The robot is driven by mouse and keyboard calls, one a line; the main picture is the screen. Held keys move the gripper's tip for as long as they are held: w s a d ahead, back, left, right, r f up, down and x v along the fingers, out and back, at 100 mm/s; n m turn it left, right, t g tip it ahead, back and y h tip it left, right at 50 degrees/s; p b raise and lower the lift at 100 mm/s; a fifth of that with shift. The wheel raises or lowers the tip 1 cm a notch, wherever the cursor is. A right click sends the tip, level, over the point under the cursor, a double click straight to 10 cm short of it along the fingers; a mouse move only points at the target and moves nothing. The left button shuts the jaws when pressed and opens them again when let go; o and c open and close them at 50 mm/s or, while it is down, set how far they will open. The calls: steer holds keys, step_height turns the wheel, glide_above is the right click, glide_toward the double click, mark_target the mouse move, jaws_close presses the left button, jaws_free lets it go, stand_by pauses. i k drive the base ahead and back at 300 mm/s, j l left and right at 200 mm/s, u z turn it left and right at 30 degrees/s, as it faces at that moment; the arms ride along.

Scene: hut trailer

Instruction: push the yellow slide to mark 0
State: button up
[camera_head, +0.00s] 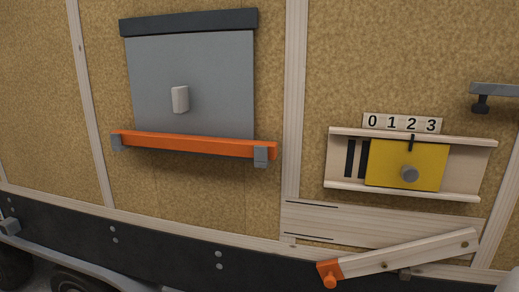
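The yellow slide (385,160) is a flat panel with a round grey knob (409,174). It sits between the upper and lower rails of a pale wooden track (460,170) on the right of the wall. A black pointer (411,142) on its top edge stands under the 2 of the number tiles, which read 0, 1, 2, 3 from left to right. Mark 0 (373,121) is at the left end of the tiles. Dark vertical slots (350,158) show left of the slide. My gripper is not in view.
Left of the slide are a grey panel (215,75) with a pale handle and an orange bar (190,145) in grey brackets. Below the track, a wooden lever (410,255) with an orange end slants upward to the right. A dark grey bracket (495,90) is at upper right.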

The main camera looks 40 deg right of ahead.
mark_target(412, 164)
steer(key=z, duration=1.75)
